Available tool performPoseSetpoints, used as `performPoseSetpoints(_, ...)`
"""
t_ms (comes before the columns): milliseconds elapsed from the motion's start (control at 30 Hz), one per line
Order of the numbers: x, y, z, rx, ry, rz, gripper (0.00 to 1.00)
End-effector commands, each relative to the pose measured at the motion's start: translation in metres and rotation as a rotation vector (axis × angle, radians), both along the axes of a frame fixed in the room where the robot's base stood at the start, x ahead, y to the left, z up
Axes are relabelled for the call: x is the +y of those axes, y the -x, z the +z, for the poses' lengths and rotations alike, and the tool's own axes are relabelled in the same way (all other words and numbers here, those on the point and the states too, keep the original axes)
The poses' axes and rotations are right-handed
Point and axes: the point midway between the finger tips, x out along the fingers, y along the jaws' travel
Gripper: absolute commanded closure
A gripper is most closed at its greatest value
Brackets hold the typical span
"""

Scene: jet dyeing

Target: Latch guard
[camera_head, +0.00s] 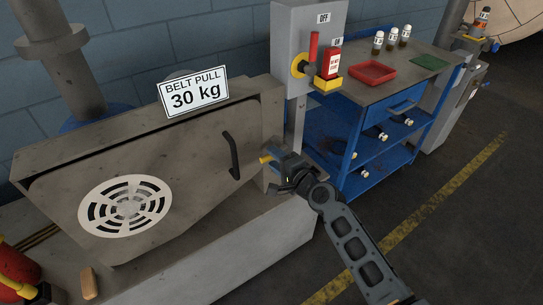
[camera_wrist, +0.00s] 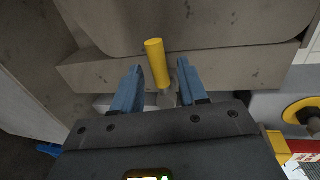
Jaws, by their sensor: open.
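The grey metal belt guard (camera_head: 190,185) stands against the machine on the left, with a round white vent and a black handle (camera_head: 232,156). A yellow latch knob (camera_head: 265,159) sticks out at the guard's right edge. In the wrist view the yellow latch knob (camera_wrist: 157,62) stands between the two blue fingers. My gripper (camera_head: 274,165) is at the latch; in the wrist view my gripper (camera_wrist: 158,88) is open, with a gap visible on both sides of the knob. The latch's lower part is partly hidden behind my gripper.
A grey switch box (camera_head: 303,45) with a red lever, yellow hub and red tag stands just behind my gripper. A blue cart (camera_head: 345,165) with a red tray (camera_head: 372,72) and small bottles is to the right. The floor at lower right is clear.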

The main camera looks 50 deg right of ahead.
Motion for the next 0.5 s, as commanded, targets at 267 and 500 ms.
performPoseSetpoints(267,0.011,0.040,0.007,0.000,-0.001,-0.001,0.57)
performPoseSetpoints(500,0.014,0.050,0.011,-0.001,0.000,-0.001,0.57)
